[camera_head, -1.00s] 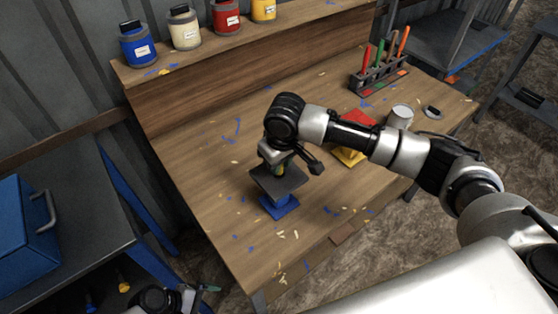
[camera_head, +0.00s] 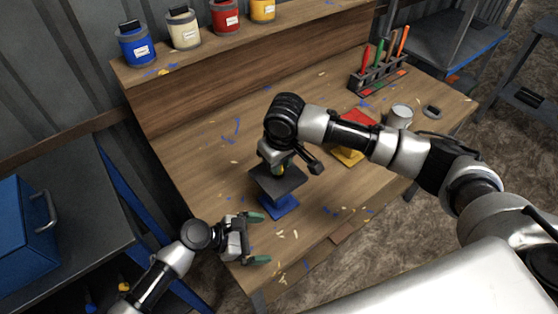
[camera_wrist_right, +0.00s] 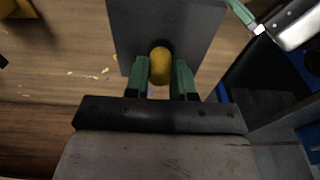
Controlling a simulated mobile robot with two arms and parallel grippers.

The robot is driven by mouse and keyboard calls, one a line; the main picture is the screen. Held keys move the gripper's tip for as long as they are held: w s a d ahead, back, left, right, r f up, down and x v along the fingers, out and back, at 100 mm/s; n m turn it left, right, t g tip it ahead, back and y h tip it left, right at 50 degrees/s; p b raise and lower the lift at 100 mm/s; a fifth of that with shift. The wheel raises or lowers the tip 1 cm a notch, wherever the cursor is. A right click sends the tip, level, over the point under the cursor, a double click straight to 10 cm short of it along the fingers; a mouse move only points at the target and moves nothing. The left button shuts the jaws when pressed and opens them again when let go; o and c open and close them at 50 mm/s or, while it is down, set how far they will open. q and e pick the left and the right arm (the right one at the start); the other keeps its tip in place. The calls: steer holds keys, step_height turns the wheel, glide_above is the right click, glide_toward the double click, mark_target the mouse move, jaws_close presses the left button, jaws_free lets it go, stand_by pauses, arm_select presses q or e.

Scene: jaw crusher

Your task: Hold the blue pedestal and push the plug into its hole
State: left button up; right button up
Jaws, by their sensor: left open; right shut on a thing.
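The blue pedestal (camera_head: 279,207) stands on the workbench with a dark grey square plate (camera_head: 290,184) on top. My right gripper (camera_head: 278,168) is over the plate, shut on the yellow plug. In the right wrist view, the plug (camera_wrist_right: 160,68) sits between the green fingers (camera_wrist_right: 160,80), against the grey plate (camera_wrist_right: 200,30) at a dark round spot. How deep the plug sits in its hole cannot be told. My left gripper (camera_head: 258,238) is open and empty, at the bench's front edge, left of and below the pedestal in the head view, apart from it.
A red and yellow piece (camera_head: 350,153) stands behind my right arm. A grey cup (camera_head: 400,115) and a tool rack (camera_head: 378,77) are farther right. Several paint jars (camera_head: 185,30) line the back shelf. A blue toolbox (camera_head: 22,225) sits at the left. Small chips dot the bench.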

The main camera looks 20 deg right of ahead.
arm_select(q)
steer(key=w+n+t, duration=0.1)
steer(key=w, duration=0.2)
steer(key=w+r+n+t, duration=0.1)
steer(key=w+n+t, duration=0.1)
steer(key=w, duration=0.1)
steer(key=w+r+n+t, duration=0.1)
steer(key=w+n, duration=0.1)
steer(key=shift+w+a, duration=0.2)
steer(key=shift+w, duration=0.2)
steer(key=shift+w+d+t+y, duration=0.1)
steer(key=shift+w+t+y, duration=0.1)
steer(key=shift+t+y, duration=0.1)
steer(key=shift+x, duration=4.8)
steer(key=c, duration=1.2)
steer(key=shift+c, duration=0.2)
